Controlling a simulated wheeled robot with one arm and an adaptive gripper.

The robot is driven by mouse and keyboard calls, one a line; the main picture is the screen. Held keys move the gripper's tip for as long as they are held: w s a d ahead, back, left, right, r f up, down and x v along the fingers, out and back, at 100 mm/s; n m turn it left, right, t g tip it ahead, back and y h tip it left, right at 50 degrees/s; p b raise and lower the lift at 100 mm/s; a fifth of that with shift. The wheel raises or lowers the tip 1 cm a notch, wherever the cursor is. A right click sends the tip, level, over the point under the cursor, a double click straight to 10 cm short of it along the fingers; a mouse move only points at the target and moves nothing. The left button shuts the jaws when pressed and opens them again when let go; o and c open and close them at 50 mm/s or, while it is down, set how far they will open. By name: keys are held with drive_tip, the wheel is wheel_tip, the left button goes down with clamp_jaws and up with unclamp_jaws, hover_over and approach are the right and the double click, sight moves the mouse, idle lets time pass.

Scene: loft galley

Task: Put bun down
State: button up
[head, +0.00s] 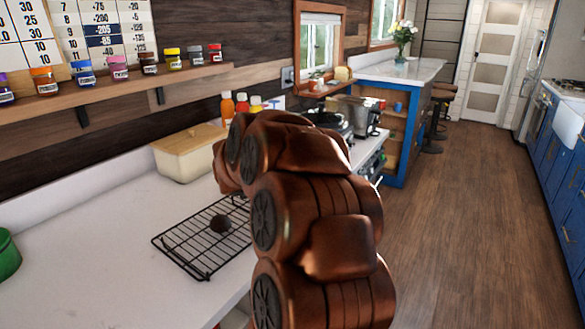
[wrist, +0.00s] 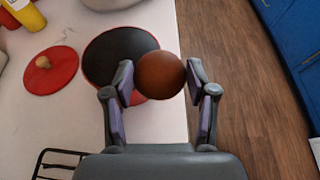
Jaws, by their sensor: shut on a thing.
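My gripper (wrist: 161,84) is shut on a round brown bun (wrist: 160,74), held between its two fingertips in the wrist view. The bun overlaps the right part of a red pan with a dark inside (wrist: 112,48) on the white counter below. I cannot tell how high the bun is above the pan. In the head view my arm hides the gripper, the bun and the pan.
A black wire rack (head: 180,243), bearing a dark round thing (head: 221,223), lies on the counter (head: 95,235). A red lid (wrist: 66,76) lies left of the pan. A bread box (head: 185,160) and several bottles (head: 241,103) stand behind. The counter edge drops to wooden floor (wrist: 232,60).

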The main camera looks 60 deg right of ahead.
drive_tip(key=shift+w+d+f+p, duration=0.15)
drive_tip(key=shift+w+d+p, duration=0.4)
drive_tip(key=shift+w+d, duration=0.6)
drive_tip(key=shift+w+d+f+p, duration=0.2)
drive_tip(key=shift+w+d+p, duration=0.3)
drive_tip(key=shift+w+d, duration=0.6)
drive_tip(key=shift+w+d+f+p, duration=0.15)
drive_tip(key=shift+w+d+p, duration=0.4)
drive_tip(key=shift+w+d, duration=0.55)
drive_tip(key=shift+d+f+p, duration=0.1)
drive_tip(key=shift+f+p, duration=0.3)
drive_tip(key=shift+f, duration=1.4)
drive_tip(key=shift+f+b, duration=0.65)
drive_tip(key=shift+b, duration=0.6)
drive_tip(key=o, duration=1)
drive_tip(key=shift+o, duration=0.2)
drive_tip(key=shift+r, duration=0.2)
